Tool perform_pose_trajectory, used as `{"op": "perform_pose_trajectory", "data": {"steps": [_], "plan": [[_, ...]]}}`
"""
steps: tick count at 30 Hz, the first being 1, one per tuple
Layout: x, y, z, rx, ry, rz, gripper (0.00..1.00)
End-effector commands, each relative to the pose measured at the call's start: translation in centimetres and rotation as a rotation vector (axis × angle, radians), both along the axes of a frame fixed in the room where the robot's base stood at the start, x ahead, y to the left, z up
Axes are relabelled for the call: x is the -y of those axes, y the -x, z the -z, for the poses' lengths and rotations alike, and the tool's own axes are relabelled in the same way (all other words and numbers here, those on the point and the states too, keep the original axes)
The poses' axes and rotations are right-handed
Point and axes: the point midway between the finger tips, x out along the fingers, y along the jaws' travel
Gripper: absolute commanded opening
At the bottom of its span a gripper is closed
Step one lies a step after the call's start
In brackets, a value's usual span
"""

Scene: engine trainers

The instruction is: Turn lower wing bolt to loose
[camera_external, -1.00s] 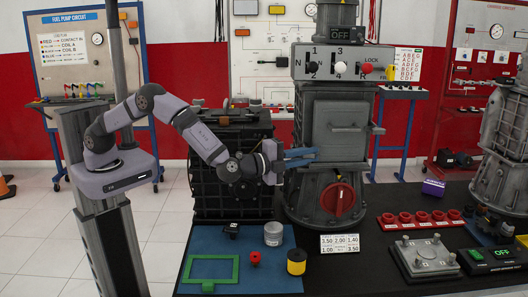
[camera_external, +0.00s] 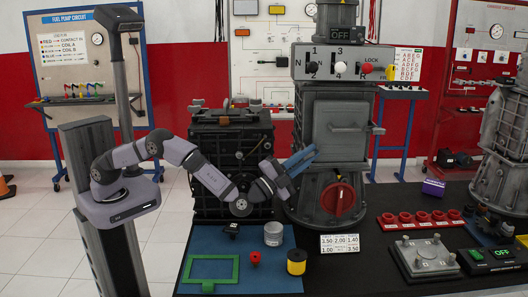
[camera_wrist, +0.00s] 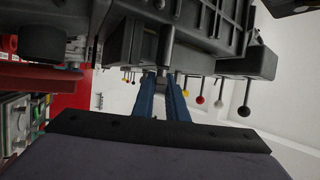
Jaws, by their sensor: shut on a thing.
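My gripper (camera_external: 312,151) has blue fingers and is at the left side of the grey engine housing (camera_external: 338,98), beside its hatch. In the wrist view the fingers (camera_wrist: 163,76) are close together on a small dark part, taken as the lower wing bolt, below a dark casing. The bolt is mostly hidden by the fingers, so its angle cannot be told. In the external view the fingers slant up to the right and cover the bolt.
A black engine block (camera_external: 232,150) stands just left of the housing, close to my wrist. A red dial (camera_external: 338,198) is below the fingers. A blue mat (camera_external: 215,240) with small parts lies in front. Ball-ended levers (camera_wrist: 220,102) hang in the wrist view.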

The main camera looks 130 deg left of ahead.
Motion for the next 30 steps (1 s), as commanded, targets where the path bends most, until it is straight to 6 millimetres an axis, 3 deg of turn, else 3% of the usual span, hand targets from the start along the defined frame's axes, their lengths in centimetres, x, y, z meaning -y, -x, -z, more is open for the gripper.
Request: {"op": "perform_pose_trajectory", "data": {"steps": [1,15,30], "plan": [[-0.1,0.0,1.3,0.029,-0.029,-0.002,0.0],[-0.1,0.1,0.7,0.218,-0.217,-0.002,0.0],[-0.1,0.0,0.2,0.292,-0.292,-0.002,0.0]]}}
